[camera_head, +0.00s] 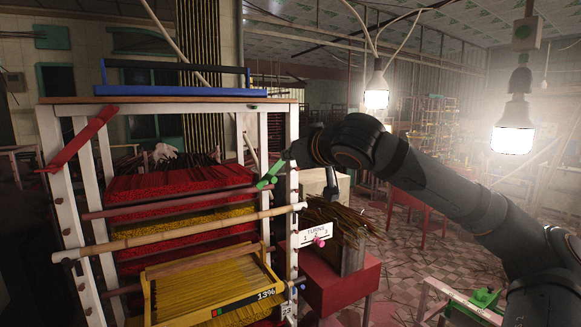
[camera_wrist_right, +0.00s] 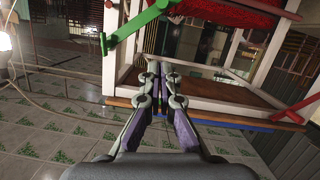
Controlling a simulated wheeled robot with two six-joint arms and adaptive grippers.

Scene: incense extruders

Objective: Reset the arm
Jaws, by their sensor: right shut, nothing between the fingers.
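My right arm comes in from the right in the head view, with its wrist beside the right post of the white wooden rack (camera_head: 292,140). My right gripper shows clearly in the right wrist view (camera_wrist_right: 160,70); its fingers are shut with nothing between them. A green handle (camera_head: 268,182) sits at the rack's right side, close to the end of my arm. It also shows in the right wrist view as a green bar (camera_wrist_right: 135,27), above and left of the fingertips. My gripper is not holding it. My left gripper is not in view.
The rack holds red and yellow incense bundles and a yellow-framed tray (camera_head: 212,282) marked 13%. Two lit bulbs (camera_head: 376,92) (camera_head: 513,128) hang near my right arm. Tiled floor shows at the right.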

